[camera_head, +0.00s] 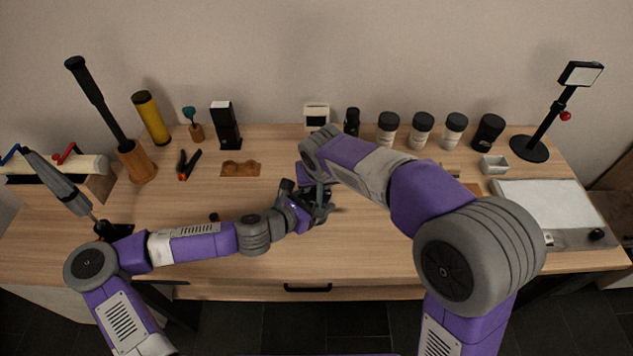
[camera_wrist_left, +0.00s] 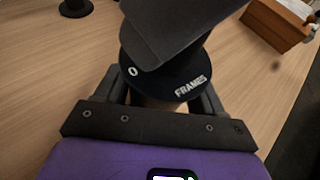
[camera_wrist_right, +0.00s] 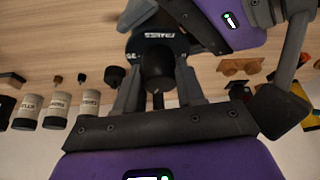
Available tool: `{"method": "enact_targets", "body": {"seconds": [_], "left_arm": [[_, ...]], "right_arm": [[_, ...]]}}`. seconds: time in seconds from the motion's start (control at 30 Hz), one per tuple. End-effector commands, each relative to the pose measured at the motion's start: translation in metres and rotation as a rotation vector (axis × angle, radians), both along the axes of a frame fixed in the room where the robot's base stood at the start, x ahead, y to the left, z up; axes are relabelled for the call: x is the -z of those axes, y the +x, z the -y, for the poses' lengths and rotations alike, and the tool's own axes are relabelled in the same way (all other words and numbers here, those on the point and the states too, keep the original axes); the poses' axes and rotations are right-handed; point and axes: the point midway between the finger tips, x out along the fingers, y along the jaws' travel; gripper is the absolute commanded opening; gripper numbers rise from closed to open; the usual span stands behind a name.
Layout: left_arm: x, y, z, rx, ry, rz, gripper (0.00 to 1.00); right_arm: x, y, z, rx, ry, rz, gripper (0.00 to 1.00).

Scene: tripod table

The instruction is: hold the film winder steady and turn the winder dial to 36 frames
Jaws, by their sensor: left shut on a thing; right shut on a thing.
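The film winder (camera_wrist_left: 165,75) is a dark round body with a "0" and the word "FRAMES" in white on its face. My left gripper (camera_head: 312,207) is shut on its body, with one finger on each side in the left wrist view. In the right wrist view, my right gripper (camera_wrist_right: 157,88) is shut on the winder's black dial knob (camera_wrist_right: 158,68), and the "FRAMES" lettering shows beyond it. My right gripper covers part of the winder in the left wrist view. In the head view the two grippers meet near the table's middle and largely hide the winder. The dial's exact setting cannot be read.
Several dark-lidded canisters (camera_head: 421,128) stand at the back right of the wooden table (camera_head: 370,245). A light pad (camera_head: 550,203) and a lamp stand (camera_head: 530,148) are at the right. Pliers (camera_head: 187,166) and a brown leather piece (camera_head: 240,169) lie at the back left. The front middle is clear.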

Motion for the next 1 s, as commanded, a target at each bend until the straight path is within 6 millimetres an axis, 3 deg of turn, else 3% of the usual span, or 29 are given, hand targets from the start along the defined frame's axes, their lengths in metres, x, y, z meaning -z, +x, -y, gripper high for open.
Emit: {"method": "enact_targets", "body": {"seconds": [0.2,0.23,0.4,0.77,1.0], "left_arm": [[-0.001,-0.001,0.001,0.004,-0.002,0.002,0.28],[-0.001,-0.001,0.001,0.004,-0.002,0.002,0.28],[-0.001,-0.001,0.001,0.003,-0.002,0.002,0.28],[-0.001,0.000,0.000,0.001,-0.001,0.002,0.28],[-0.001,0.000,0.000,0.000,-0.001,0.001,0.28]], "right_arm": [[0.001,0.000,0.001,0.001,-0.002,-0.002,0.08],[0.001,0.000,0.001,0.001,-0.002,-0.002,0.41],[0.001,0.000,0.001,0.000,-0.003,-0.002,0.64],[-0.006,-0.002,0.000,-0.002,0.000,0.001,0.64],[-0.046,-0.018,0.003,-0.004,0.001,0.004,0.64]]}}
